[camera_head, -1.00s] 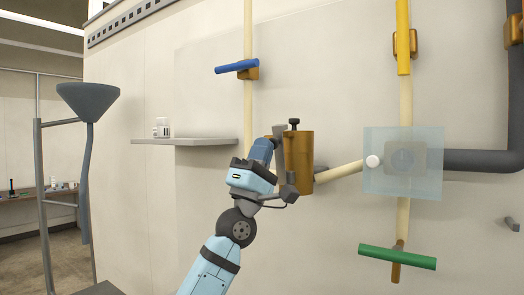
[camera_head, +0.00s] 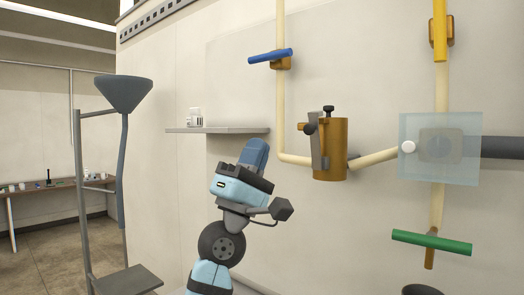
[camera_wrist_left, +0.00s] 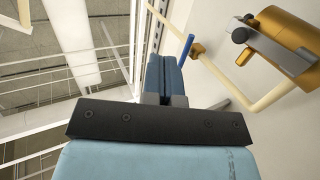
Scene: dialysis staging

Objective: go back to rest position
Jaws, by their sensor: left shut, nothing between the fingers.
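My left gripper (camera_head: 255,152) stands upright in front of the wall, left of the brass cylinder and below the small shelf. Its blue fingers are shut with nothing between them; they also show in the left wrist view (camera_wrist_left: 165,77). The brass cylinder (camera_head: 331,150), with a grey lever and dark knob, is fixed to the pipes and stands apart from the gripper. It also shows at the upper right of the left wrist view (camera_wrist_left: 290,30). My right gripper is in neither view.
A blue-handled valve (camera_head: 270,56), a translucent box (camera_head: 465,165) and a green handle (camera_head: 432,241) are on the wall piping. A shelf (camera_head: 215,130) holds small white containers (camera_head: 195,117). A grey funnel stand (camera_head: 123,93) is at left. Open floor lies beyond it.

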